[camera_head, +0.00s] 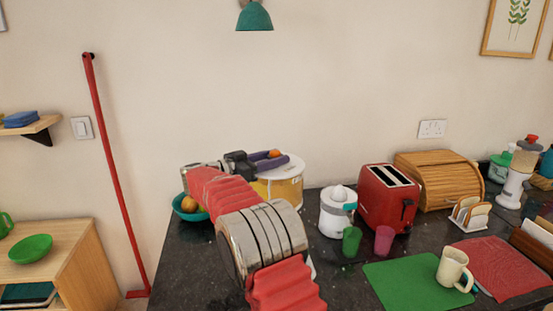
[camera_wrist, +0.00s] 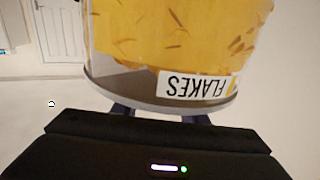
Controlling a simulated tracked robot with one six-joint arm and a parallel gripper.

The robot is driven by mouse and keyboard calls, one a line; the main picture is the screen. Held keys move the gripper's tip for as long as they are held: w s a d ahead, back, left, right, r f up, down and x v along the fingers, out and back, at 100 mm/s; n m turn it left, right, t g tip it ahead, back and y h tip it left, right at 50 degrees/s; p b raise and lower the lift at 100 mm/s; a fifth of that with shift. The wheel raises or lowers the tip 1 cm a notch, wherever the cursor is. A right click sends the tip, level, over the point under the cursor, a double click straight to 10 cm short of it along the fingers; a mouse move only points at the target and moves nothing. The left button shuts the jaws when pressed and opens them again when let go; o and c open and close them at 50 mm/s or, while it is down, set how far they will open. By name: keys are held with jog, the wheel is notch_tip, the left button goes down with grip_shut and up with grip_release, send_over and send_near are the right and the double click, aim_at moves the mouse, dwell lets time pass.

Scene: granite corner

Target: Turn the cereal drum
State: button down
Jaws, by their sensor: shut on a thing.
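The cereal drum (camera_head: 284,190) stands on the dark counter near the back wall, behind my arm. It has a yellow body and a pale lid. In the wrist view the drum (camera_wrist: 170,35) is upside down, showing flakes behind a clear wall and a white label reading FLAKES. My gripper (camera_head: 270,158) reaches over the lid with its purple fingers. It is shut on a small orange part, seemingly a knob on the lid; the fingers partly hide it. In the wrist view the fingertips are hidden behind the drum's rim. My arm hides the drum's lower left.
A teal bowl (camera_head: 188,209) with fruit stands left of the drum, close to my arm. A white juicer (camera_head: 334,218), green and pink cups and a red toaster (camera_head: 388,203) stand to the right. A green mat (camera_head: 408,283) lies in front.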

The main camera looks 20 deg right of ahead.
jog(key=shift+w+m+g+h, duration=0.1)
jog(key=shift+m+g+h, duration=0.2)
jog(key=shift+m+g, duration=0.8)
jog(key=shift+r+m+g, duration=0.15)
jog(key=shift+m+g, duration=0.25)
jog(key=shift+g, duration=0.6)
jog(key=c, duration=1.1)
grip_release()
jog(key=shift+a, duration=3.8)
